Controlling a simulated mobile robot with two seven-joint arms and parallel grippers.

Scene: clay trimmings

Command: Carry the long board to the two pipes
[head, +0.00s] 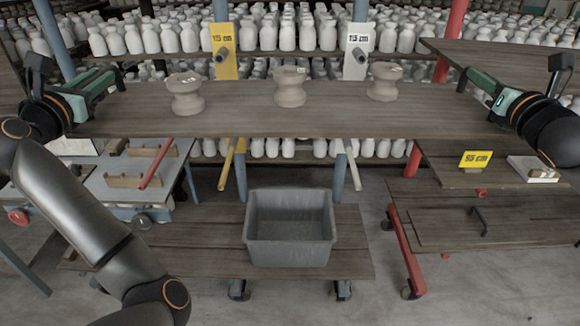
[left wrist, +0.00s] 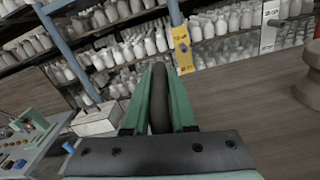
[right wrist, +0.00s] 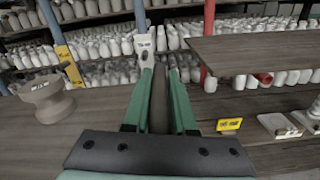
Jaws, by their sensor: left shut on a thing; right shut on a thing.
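The long board (head: 240,122) spans the head view, roughly level, with three clay pieces standing upright on it: left (head: 185,100), middle (head: 289,92), right (head: 382,88). My left gripper (head: 120,80) is shut on its left end, and my right gripper (head: 465,82) on its right end. The dark held part shows between the green fingers in the left wrist view (left wrist: 160,105) and right wrist view (right wrist: 158,105). One pipe (head: 221,57) projects from a yellow plate, the other (head: 358,55) from a white plate. Both show beyond the board's far edge, apparently not under it.
A grey bin (head: 290,243) stands on a low wooden platform below the board. A cart (head: 100,190) is at left. Wooden shelves with a yellow sign (head: 475,159) and red posts are at right. Racks of white bottles fill the back.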

